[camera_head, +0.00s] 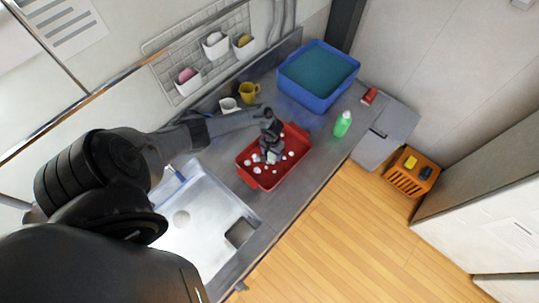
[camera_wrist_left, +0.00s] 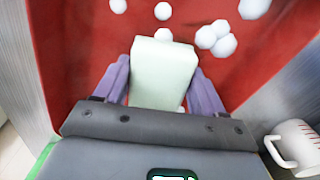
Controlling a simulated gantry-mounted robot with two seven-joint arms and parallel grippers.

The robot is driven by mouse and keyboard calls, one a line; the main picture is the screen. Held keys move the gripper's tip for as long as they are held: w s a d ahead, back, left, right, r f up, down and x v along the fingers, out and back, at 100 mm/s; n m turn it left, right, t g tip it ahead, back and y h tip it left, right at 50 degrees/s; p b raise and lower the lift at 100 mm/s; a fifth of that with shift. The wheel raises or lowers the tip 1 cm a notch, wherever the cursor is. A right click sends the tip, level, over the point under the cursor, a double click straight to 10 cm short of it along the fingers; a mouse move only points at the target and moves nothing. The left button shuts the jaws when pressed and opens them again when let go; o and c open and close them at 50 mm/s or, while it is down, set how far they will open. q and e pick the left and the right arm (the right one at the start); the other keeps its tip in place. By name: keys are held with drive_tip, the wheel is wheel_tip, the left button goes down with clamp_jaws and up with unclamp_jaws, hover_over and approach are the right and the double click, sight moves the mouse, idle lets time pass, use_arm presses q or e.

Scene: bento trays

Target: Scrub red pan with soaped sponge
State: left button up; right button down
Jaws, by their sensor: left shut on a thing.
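The red pan (camera_head: 262,178) is a shallow rectangular tray on the grey counter, right of the sink, with several white foam blobs on its bottom. In the left wrist view the red pan (camera_wrist_left: 85,40) fills most of the picture. My left gripper (camera_head: 271,152) reaches down into the pan from above. In the left wrist view my left gripper (camera_wrist_left: 165,85) is shut on a pale green-white sponge (camera_wrist_left: 163,72), held between its purple fingers. The sponge is over the pan's bottom among the foam; whether it touches is hard to tell. My right gripper is out of view.
A blue tub (camera_head: 293,88) stands at the back right and a green bottle (camera_head: 342,124) right of the pan. A white mug (camera_head: 229,105) and yellow mug (camera_head: 249,91) stand near the wall. The sink (camera_head: 205,215) is left. An orange crate (camera_head: 411,172) is on the right.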

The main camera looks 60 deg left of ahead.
use_arm(q)
drive_tip(key=shift+w+a+f+b, duration=0.1)
drive_tip(key=shift+w+a+b, duration=0.3)
drive_tip(key=shift+w, duration=0.3)
drive_tip(key=shift+w+a+f+b, duration=0.1)
drive_tip(key=shift+w+a+b, duration=0.05)
drive_tip(key=shift+w+b, duration=0.4)
drive_tip(key=shift+w+r+p, duration=0.15)
drive_tip(key=shift+r+p, duration=0.1)
drive_tip(key=shift+p, duration=0.3)
drive_tip(key=shift+s+d+r+p, duration=0.1)
drive_tip(key=shift+s+d+p, duration=0.1)
drive_tip(key=shift+s+p, duration=0.4)
drive_tip(key=shift+s+d+r+p, duration=0.1)
drive_tip(key=shift+s+d+p, duration=0.2)
drive_tip(key=shift+p, duration=0.35)
drive_tip(key=shift+s+d+f+p, duration=0.15)
drive_tip(key=shift+s+f+p, duration=0.05)
drive_tip(key=shift+s+p, duration=0.65)
drive_tip(key=shift+s+d+p, duration=0.35)
drive_tip(key=shift+s+p, duration=0.5)
drive_tip(key=shift+s, duration=0.05)
drive_tip(key=shift+s+d+f+p, duration=0.1)
drive_tip(key=shift+s+d+p, duration=0.15)
drive_tip(key=shift+s+p, duration=0.45)
drive_tip(key=shift+s+f, duration=0.15)
drive_tip(key=shift+s, duration=0.1)
